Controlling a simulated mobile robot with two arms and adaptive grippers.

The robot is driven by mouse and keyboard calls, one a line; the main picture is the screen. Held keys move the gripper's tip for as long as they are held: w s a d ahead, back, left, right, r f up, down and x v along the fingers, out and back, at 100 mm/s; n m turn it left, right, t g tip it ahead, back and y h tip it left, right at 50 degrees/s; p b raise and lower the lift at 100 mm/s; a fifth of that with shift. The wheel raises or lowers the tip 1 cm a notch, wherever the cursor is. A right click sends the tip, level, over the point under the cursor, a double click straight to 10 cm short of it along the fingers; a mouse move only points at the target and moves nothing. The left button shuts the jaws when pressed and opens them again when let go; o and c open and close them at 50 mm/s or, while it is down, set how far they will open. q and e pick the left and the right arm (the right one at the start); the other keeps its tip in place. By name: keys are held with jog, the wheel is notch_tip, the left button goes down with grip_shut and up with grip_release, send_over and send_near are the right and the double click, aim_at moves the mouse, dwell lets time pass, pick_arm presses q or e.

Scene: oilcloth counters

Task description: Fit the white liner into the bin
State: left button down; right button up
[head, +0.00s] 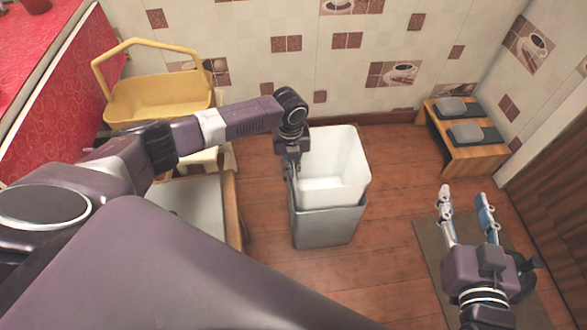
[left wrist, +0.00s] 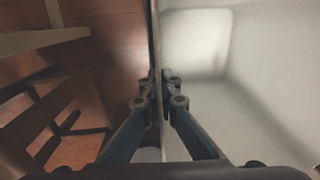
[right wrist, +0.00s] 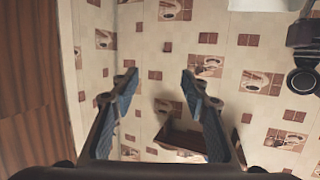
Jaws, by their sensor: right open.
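The white liner (head: 335,165) stands upright, its lower part inside the grey bin (head: 325,228) and its upper part above the bin's rim. How deep it reaches is hidden by the bin's wall. My left gripper (head: 292,178) is at the liner's left wall. In the left wrist view its fingers (left wrist: 161,92) pinch that wall from both sides, with the liner's white inside (left wrist: 240,90) to the right. My right gripper (head: 465,196) is open and empty, well to the right of the bin. Its spread fingers (right wrist: 160,78) show in the right wrist view.
A yellow basket (head: 155,100) stands on furniture at the left, beside a red-covered counter (head: 55,85). A low wooden bench (head: 477,158) with grey pads is by the right wall. A brown mat (head: 433,258) lies under my right gripper. Floor right of the bin is clear.

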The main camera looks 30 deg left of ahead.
pick_arm(q)
jog(key=shift+f+b, duration=0.45)
jog(key=shift+f, duration=0.35)
jog(key=shift+f+b, duration=0.3)
jog(key=shift+f, duration=0.2)
jog(key=shift+s+f, duration=0.1)
jog(key=shift+f, duration=0.05)
pick_arm(e)
notch_tip(320, 180, up, 9)
jog(key=a+t+y, duration=0.1)
jog(key=t, duration=0.3)
jog(key=shift+w+a+t+y, duration=0.15)
jog(key=shift+w+t+y, duration=0.15)
jog(key=shift+y, duration=0.1)
jog(key=shift+r, duration=0.1)
pick_arm(q)
jog(key=c, duration=2.1)
grip_release()
jog(key=shift+f, duration=0.1)
pick_arm(e)
jog(key=shift+r, duration=0.1)
pick_arm(q)
jog(key=r, duration=1.2)
jog(key=shift+s+a+r, duration=0.1)
jog(key=shift+a, duration=0.1)
